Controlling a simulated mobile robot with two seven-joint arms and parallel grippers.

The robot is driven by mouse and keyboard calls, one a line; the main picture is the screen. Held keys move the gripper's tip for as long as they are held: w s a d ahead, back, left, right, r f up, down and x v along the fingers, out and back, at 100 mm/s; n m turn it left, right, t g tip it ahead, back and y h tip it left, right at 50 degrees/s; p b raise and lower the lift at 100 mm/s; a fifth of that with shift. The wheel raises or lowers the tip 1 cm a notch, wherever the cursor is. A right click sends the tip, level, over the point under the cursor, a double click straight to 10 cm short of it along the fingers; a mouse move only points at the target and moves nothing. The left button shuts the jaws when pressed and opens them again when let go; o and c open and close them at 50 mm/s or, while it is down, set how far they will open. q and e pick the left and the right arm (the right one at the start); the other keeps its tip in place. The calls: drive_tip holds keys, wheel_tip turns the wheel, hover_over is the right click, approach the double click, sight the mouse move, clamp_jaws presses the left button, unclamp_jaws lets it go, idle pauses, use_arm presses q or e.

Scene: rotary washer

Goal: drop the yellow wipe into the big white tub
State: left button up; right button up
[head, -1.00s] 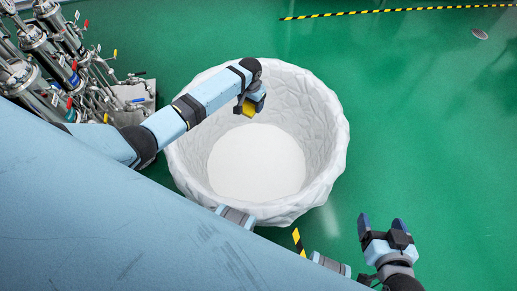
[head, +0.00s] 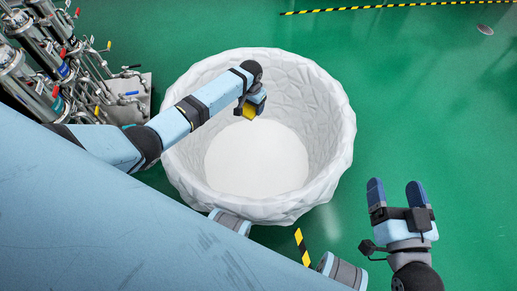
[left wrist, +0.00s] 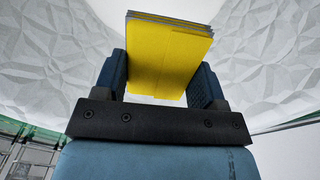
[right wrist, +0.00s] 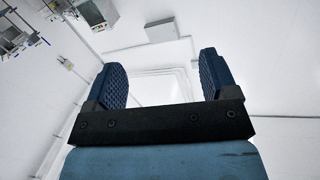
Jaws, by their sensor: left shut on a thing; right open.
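The yellow wipe (head: 249,112) is a small folded stack held in my left gripper (head: 251,104). In the left wrist view the wipe (left wrist: 168,55) sits between the two dark blue fingers of the gripper (left wrist: 162,80), which are shut on it. The big white tub (head: 335,140) is round with a crinkled wall and an open top. In the head view the wipe and left gripper appear over the tub's opening; their height above its floor is hard to tell. My right gripper (head: 396,194) is open and empty, to the right of the tub.
Steel pipes and valves (head: 60,60) stand at the left of the head view. Green floor (head: 430,100) is clear right of the tub. Yellow-black tape (head: 400,7) runs along the back, with a short piece (head: 301,246) in front of the tub.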

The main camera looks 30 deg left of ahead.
use_arm(q)
drive_tip(key=shift+f+b, duration=0.35)
drive_tip(key=shift+f, duration=0.2)
use_arm(e)
drive_tip(key=shift+a+r+t+y, duration=0.2)
drive_tip(key=shift+r+t+y, duration=0.1)
drive_tip(key=shift+r, duration=0.25)
drive_tip(key=shift+a+r+t+y, duration=0.2)
drive_tip(key=shift+r+y, duration=0.1)
drive_tip(key=shift+r, duration=0.25)
use_arm(q)
drive_tip(key=o, duration=1)
drive_tip(key=shift+r, duration=0.25)
drive_tip(key=shift+r+p, duration=2.65)
drive_tip(key=shift+r, duration=4)
use_arm(e)
drive_tip(key=s+d+f+g+h, duration=0.2)
drive_tip(key=d+f+g+h, duration=0.1)
drive_tip(key=f, duration=0.6)
drive_tip(key=shift+s+d+f+g+h, duration=0.25)
drive_tip(key=shift+d+g+h, duration=0.15)
drive_tip(key=shift+d+g, duration=0.3)
drive_tip(key=shift+a, duration=0.1)
drive_tip(key=shift+w+r, duration=0.1)
